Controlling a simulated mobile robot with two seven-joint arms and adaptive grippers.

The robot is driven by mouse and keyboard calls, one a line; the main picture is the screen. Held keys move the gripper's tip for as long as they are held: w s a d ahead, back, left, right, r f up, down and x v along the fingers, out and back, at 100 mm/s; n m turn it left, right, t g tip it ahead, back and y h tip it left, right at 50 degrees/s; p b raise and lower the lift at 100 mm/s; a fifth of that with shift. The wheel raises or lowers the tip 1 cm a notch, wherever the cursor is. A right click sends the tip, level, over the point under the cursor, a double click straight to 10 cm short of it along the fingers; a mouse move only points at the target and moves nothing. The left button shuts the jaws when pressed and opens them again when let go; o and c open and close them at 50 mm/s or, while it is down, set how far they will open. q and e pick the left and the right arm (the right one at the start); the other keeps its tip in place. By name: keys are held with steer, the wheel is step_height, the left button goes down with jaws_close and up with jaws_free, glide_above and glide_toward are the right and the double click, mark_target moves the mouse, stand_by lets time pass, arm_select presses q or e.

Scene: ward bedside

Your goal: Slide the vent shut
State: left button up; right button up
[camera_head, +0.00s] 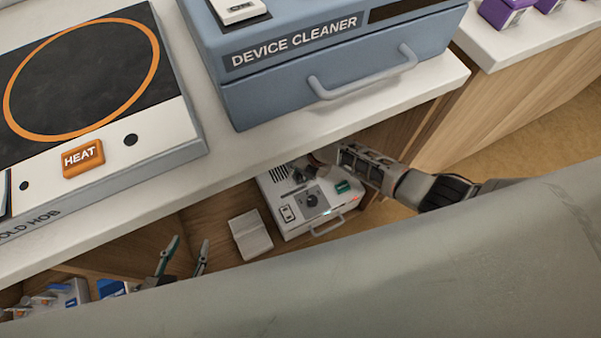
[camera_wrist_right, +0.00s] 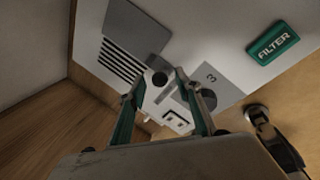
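The vent is a set of dark slots in the top of a white device (camera_head: 290,225), under the counter. The slots (camera_wrist_right: 120,60) show in the right wrist view, beside a flat grey cover (camera_wrist_right: 137,28). The slots are uncovered. My left gripper (camera_head: 187,250) is at the lower left in the head view, fingers apart and empty, away from the device.
The counter edge and a blue device cleaner (camera_head: 330,75) overhang the device. A hob (camera_head: 85,75) is on the counter. A large grey surface fills the lower right.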

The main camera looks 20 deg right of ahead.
jaws_close()
glide_above(282, 191)
steer(key=shift+w+d, duration=0.1)
steer(key=shift+d, duration=0.15)
steer(key=shift+a, duration=0.35)
steer(key=shift+c, duration=0.3)
jaws_free()
steer(key=shift+o, duration=0.3)
